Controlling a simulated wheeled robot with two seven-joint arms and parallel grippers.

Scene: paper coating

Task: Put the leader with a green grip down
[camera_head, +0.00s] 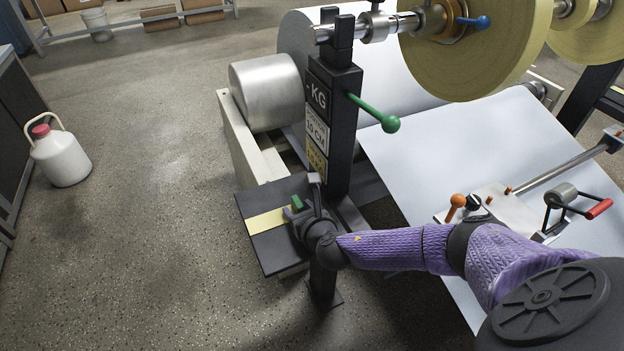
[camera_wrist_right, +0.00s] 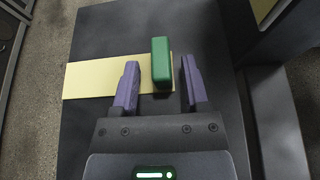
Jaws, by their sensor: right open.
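The leader is a pale yellow strip (camera_wrist_right: 95,79) with a green grip (camera_wrist_right: 160,62) at one end. It lies flat on a dark plate (camera_wrist_right: 92,130). In the head view the yellow strip (camera_head: 264,221) and green grip (camera_head: 297,202) show on the dark plate (camera_head: 283,248) beside the black post. My right gripper (camera_wrist_right: 158,85) is open over the plate, with one purple finger on each side of the green grip. In the head view my right gripper (camera_head: 303,212) partly covers the grip. My left gripper is not in view.
A black post (camera_head: 335,130) with a green-knobbed lever (camera_head: 378,113) rises behind the plate. A metal roller (camera_head: 265,92), white paper sheet (camera_head: 470,150) and yellow tape roll (camera_head: 470,50) are nearby. A white jug (camera_head: 60,158) stands left on open floor.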

